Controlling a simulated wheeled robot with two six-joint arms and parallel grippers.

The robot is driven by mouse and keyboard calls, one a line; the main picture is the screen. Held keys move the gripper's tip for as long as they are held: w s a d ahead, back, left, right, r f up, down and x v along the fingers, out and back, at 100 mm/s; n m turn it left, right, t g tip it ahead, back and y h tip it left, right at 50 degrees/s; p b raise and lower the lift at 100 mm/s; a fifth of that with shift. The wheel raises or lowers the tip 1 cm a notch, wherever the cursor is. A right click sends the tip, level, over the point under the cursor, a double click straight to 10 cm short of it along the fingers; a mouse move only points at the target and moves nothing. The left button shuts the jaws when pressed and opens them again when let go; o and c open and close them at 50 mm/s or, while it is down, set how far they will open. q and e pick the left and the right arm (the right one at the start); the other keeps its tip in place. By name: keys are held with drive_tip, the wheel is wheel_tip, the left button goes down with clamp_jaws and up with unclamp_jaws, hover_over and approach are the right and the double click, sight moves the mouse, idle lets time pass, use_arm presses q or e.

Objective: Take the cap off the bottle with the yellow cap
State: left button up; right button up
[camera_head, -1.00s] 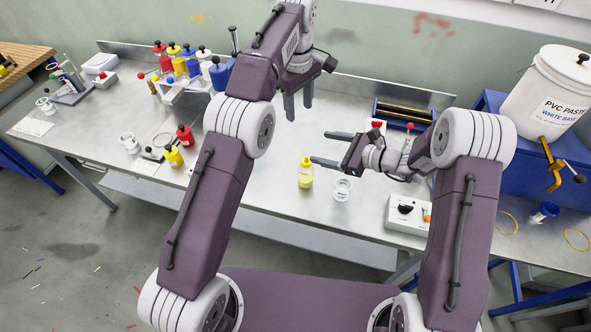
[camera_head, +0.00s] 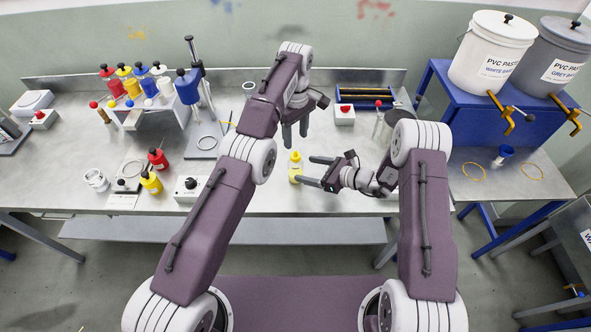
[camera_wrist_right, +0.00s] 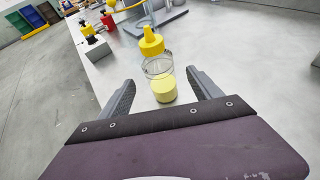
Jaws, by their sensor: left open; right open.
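The bottle with the yellow cap (camera_head: 295,169) stands upright on the metal bench. In the right wrist view it has a clear body with pale yellow contents (camera_wrist_right: 165,90) and a pointed yellow cap (camera_wrist_right: 151,43). My right gripper (camera_head: 304,170) is open, reaching in from the right, with its fingertips close to the bottle. In the right wrist view the bottle shows between and beyond the fingers; I cannot tell whether they touch it. My left gripper (camera_head: 296,136) is open and points down, just above the cap in the head view, holding nothing.
A yellow bottle with a black cap (camera_head: 151,183) and a red one (camera_head: 158,159) stand to the left, near a control box (camera_head: 188,189). A rack of colored bottles (camera_head: 130,85) is at back left. A red-button box (camera_head: 344,115) is behind. Buckets (camera_head: 490,60) stand right.

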sight(289, 166)
drive_tip(key=x, duration=0.8)
drive_tip(key=shift+a+f, duration=0.1)
drive_tip(key=shift+a, duration=0.15)
drive_tip(key=shift+w, duration=0.1)
clamp_jaws()
